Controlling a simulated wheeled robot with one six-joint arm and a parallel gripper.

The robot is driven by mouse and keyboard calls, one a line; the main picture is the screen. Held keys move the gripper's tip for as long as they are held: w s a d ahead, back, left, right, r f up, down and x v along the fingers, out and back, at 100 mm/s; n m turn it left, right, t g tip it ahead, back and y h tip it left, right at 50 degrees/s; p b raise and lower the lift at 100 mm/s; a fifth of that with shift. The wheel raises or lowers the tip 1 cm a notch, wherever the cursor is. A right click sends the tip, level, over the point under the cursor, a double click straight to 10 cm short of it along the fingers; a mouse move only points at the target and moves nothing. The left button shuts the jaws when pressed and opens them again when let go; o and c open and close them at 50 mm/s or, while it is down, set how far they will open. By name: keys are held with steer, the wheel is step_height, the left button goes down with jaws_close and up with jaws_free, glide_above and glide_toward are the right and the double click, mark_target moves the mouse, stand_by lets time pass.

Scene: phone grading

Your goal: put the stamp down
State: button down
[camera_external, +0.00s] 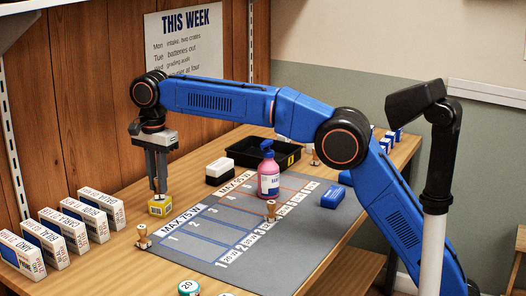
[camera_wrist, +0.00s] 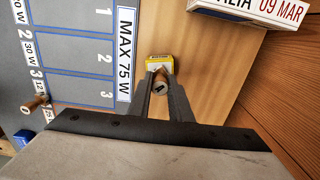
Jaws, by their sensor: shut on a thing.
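My gripper (camera_external: 158,192) points straight down at the left side of the table, just over a small yellow box (camera_external: 160,205). In the wrist view its fingers (camera_wrist: 160,90) are shut on the stamp (camera_wrist: 160,86), whose round brownish top shows between them. The yellow box (camera_wrist: 160,63) shows just beyond the fingertips. The stamp's lower part is hidden, so I cannot tell whether it touches the box.
The grey mat (camera_external: 310,225) with its MAX 75 W strip lies right of the box. Small wooden-handled pieces stand on the mat (camera_external: 271,210) and at its left edge (camera_external: 143,237). White cartons (camera_external: 64,232) line the left. A pink bottle (camera_external: 268,178) and black tray (camera_external: 250,150) stand behind.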

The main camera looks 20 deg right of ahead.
steer(key=c, duration=1.6)
jaws_free()
steer(key=shift+f, duration=0.1)
steer(key=shift+r, duration=3.9)
